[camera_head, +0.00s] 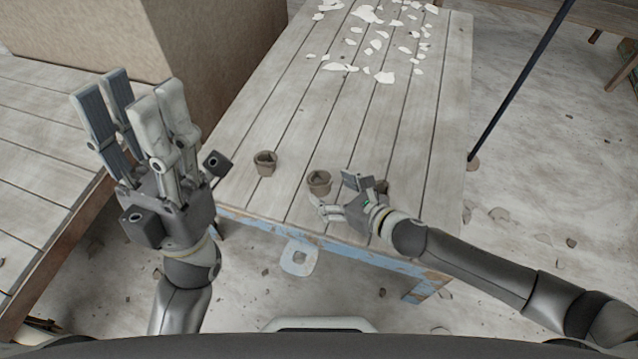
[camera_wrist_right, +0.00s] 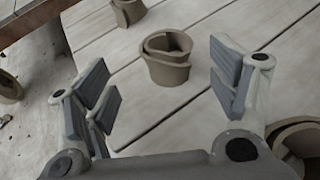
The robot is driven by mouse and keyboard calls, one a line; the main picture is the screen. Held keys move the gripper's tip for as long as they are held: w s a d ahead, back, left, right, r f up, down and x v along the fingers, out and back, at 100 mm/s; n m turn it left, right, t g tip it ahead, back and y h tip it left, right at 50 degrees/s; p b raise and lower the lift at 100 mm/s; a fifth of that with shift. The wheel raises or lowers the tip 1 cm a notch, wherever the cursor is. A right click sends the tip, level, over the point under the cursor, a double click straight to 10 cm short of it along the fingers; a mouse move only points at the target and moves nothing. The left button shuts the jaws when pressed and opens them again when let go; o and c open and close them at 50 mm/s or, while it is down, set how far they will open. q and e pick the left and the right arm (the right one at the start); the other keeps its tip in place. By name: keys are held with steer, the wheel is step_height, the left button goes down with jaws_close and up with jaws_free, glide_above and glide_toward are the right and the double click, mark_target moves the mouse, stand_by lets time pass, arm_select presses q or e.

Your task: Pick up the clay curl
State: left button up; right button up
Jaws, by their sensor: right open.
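A brown clay curl (camera_head: 319,182), a rolled ring, stands on the plank table near its front edge. In the right wrist view the clay curl (camera_wrist_right: 167,60) sits ahead of and between my open fingers, touching neither. My right gripper (camera_head: 337,194) is beside it in the head view; it also shows in the right wrist view (camera_wrist_right: 162,85), empty. A second curl (camera_head: 265,163) stands further left on the table. Another curl (camera_wrist_right: 298,138) is partly hidden by my right finger. My left gripper (camera_head: 130,95) is raised left of the table, fingers apart and empty.
The plank table (camera_head: 300,105) has a blue front edge. White shards (camera_head: 365,40) lie scattered at its far end. A large tan block (camera_head: 90,35) stands at the upper left. A dark pole (camera_head: 520,80) rises at the right. The table's middle is clear.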

mark_target(324, 184)
steer(key=shift+w+a+f, duration=0.1)
steer(key=shift+w+a, duration=0.05)
steer(key=shift+w+a+f, duration=0.1)
steer(key=shift+w, duration=0.05)
steer(key=b+x, duration=0.1)
steer(key=x, duration=0.1)
steer(key=b+x, duration=0.2)
steer(key=shift+w+f, duration=0.25)
steer(key=shift+f, duration=0.05)
steer(key=shift+w, duration=0.25)
steer(key=shift+c, duration=0.2)
steer(key=c, duration=1.1)
steer(key=shift+r, duration=0.1)
steer(key=shift+c, duration=0.2)
